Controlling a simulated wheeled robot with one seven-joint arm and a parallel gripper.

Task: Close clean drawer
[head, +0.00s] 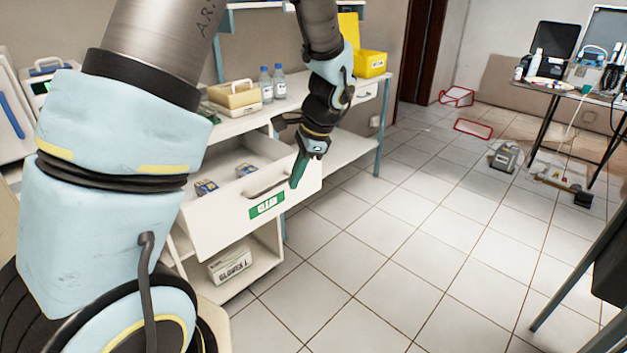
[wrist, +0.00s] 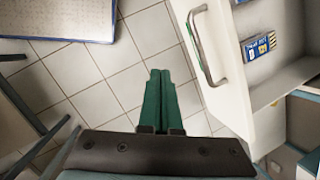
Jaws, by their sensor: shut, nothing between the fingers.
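The clean drawer (head: 225,213) is pulled out from the white cabinet, with a green CLEAN label (head: 266,205) and a metal handle (head: 267,181) on its front. Small blue packs (head: 206,187) lie inside it. My gripper (head: 297,181) is shut and empty, its green fingers pointing down by the right part of the drawer front. In the wrist view my gripper (wrist: 158,80) is outside the drawer, beside the handle (wrist: 203,45) and apart from it. The drawer front (wrist: 222,60) runs along the right there. Whether the fingers touch the front is unclear.
Two bottles (head: 272,83), a beige case (head: 234,96) and a yellow box (head: 370,63) stand on the counter above. A gloves box (head: 231,265) sits on the shelf below the drawer. The tiled floor (head: 400,240) to the right is largely free.

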